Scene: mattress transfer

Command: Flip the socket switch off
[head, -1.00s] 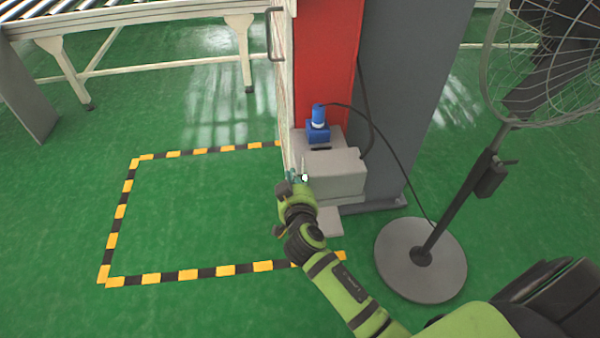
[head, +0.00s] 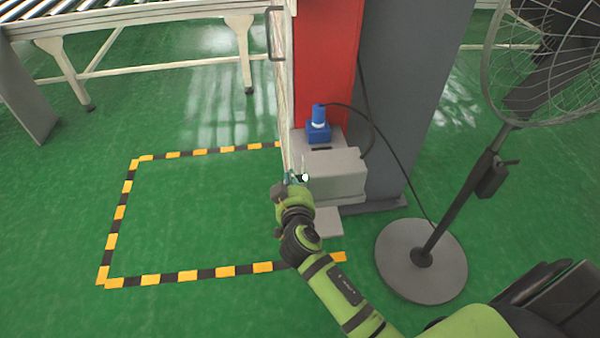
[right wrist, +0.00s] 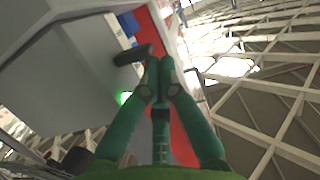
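The grey socket box (head: 335,172) is fixed low on the column, with a blue plug (head: 318,128) upright on its top. My right gripper (head: 297,178) is at the box's left side in the head view. In the right wrist view, its two green fingers (right wrist: 159,66) are together, with nothing visible between them. A dark switch lever (right wrist: 131,55) juts from the box's pale face, its end close beside the fingertips; I cannot tell whether they touch. A small green light (right wrist: 125,97) glows below the lever. My left gripper is not in view.
A red and grey column (head: 328,60) stands behind the box. A black cable runs from the plug towards a pedestal fan (head: 420,262) at right. A roller conveyor (head: 120,18) is at the back left. The striped floor area (head: 195,215) is clear.

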